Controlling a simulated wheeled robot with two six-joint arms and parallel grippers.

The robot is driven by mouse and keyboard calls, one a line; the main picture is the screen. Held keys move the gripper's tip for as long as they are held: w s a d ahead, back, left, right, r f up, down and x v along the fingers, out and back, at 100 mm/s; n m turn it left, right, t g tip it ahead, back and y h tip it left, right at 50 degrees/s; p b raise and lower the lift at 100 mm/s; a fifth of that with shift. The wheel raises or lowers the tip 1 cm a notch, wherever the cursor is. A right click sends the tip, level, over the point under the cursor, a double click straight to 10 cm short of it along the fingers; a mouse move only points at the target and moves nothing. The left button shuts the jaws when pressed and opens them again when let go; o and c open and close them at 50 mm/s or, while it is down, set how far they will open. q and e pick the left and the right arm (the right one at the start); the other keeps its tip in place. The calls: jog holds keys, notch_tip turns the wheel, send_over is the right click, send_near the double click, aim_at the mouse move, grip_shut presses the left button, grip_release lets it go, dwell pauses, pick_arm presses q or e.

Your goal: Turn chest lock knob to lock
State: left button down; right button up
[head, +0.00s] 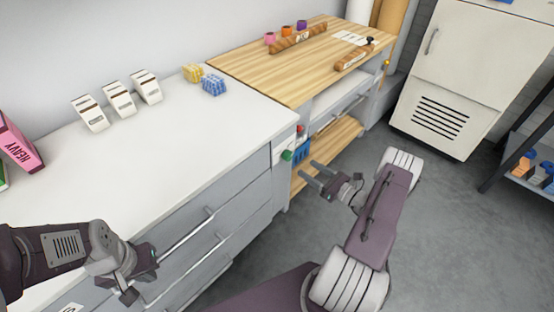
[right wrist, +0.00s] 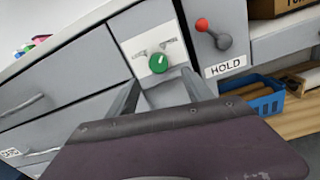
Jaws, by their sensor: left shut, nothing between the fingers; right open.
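The green lock knob (right wrist: 158,63) sits on a white plate (right wrist: 143,47) with small symbols, on the grey drawer chest (right wrist: 85,62). A pale mark shows on the knob, but its exact setting is hard to read. In the head view the knob (head: 287,155) is small, at the chest's right end. My right gripper (head: 309,175) is open and empty in front of it; in the right wrist view its fingers (right wrist: 160,88) lie just below the knob, apparently apart from it. My left gripper (head: 136,284) is shut and empty in front of the drawers at lower left.
A red-ended lever (right wrist: 208,32) above a HOLD label (right wrist: 226,66) is right of the knob. A blue bin (right wrist: 255,100) sits on the wooden shelf (head: 335,150). Drawer handles (head: 190,232) stick out near my left gripper. Grey floor (head: 440,230) is free at right.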

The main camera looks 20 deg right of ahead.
aim_at(290, 157)
jog(key=b+x, duration=0.1)
jog(key=x, duration=0.8)
grip_shut()
